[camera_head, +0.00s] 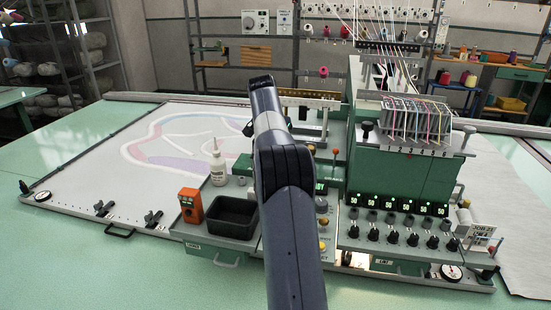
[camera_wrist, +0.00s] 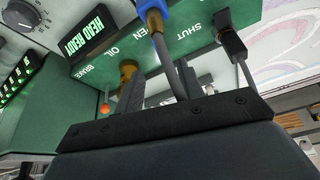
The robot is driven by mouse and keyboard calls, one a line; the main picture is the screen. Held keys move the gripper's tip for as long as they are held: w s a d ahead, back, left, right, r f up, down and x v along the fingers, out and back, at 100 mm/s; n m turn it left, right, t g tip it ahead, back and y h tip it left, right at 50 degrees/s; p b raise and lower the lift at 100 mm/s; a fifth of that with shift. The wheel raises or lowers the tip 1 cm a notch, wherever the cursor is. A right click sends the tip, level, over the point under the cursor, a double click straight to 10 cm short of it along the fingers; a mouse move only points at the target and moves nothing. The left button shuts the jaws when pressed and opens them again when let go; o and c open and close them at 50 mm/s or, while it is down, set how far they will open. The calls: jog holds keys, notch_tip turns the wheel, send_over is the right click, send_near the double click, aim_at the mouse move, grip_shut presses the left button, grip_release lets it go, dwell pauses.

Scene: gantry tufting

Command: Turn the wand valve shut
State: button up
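In the wrist view, a blue-sleeved lever (camera_wrist: 151,12) with a grey rod stands out from a green panel (camera_wrist: 205,12) marked SHUT; it may be the wand valve, but I cannot tell for sure. My gripper (camera_wrist: 160,88) has its two dark fingers apart. The lever's rod shows between them, and I cannot tell whether they touch it. In the head view, my arm hides the gripper and the lever.
A black-tipped lever (camera_wrist: 231,42) stands right of SHUT, and a brass fitting (camera_wrist: 128,68) sits near OIL. In the head view, the green machine head (camera_head: 400,160) stands close right of my arm. A white bottle (camera_head: 218,170) and black bin (camera_head: 233,214) stand left.

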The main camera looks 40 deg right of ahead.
jog(key=x, duration=0.7)
jog(key=shift+f+p, duration=0.3)
jog(key=shift+c, duration=0.3)
grip_shut()
